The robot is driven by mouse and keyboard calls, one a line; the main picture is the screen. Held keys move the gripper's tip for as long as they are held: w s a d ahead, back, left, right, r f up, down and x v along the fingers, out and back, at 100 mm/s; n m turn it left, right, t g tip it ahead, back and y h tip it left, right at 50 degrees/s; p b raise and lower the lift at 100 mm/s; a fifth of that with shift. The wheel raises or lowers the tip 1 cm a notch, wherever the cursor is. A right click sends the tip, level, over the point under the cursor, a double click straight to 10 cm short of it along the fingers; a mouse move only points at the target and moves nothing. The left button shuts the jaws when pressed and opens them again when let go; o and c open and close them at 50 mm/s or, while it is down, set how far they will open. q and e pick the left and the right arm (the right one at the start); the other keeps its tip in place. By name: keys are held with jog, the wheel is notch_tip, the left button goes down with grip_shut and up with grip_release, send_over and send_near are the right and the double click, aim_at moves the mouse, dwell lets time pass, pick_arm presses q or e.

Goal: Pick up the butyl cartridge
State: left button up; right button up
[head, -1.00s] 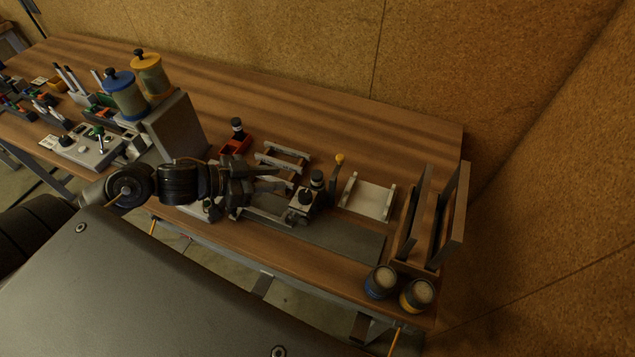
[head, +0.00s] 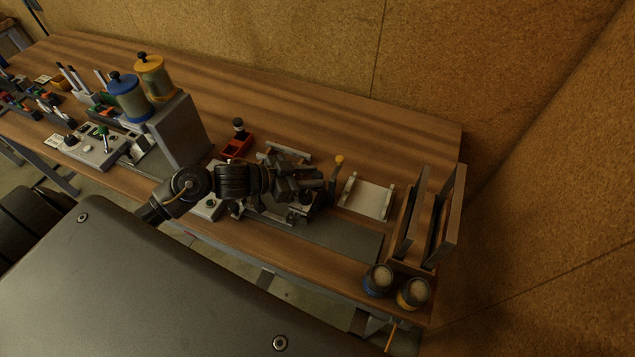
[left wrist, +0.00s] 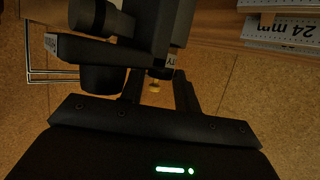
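My left gripper (head: 308,190) is over the small dark fixture (head: 301,213) at the middle of the bench. In the left wrist view its two fingers (left wrist: 158,92) stand apart with a gap between them. A dark block with round black parts (left wrist: 150,45) and partly readable white labels is close in front of the fingers; I cannot tell whether they touch. I cannot surely identify the butyl cartridge. A black-topped cylinder (head: 238,126) stands at the red tray (head: 236,146), left of the gripper, but its label is unreadable. My right gripper is not in view.
A yellow-knobbed lever (head: 338,160) stands just right of the gripper, beside a pale cradle (head: 368,197). Upright dark panels (head: 446,218) and two round pots (head: 379,280) are at the right end. A grey block (head: 182,133) stands left. The back of the bench is clear.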

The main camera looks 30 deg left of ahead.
pick_arm(q)
grip_shut()
jog(key=shift+r, duration=0.1)
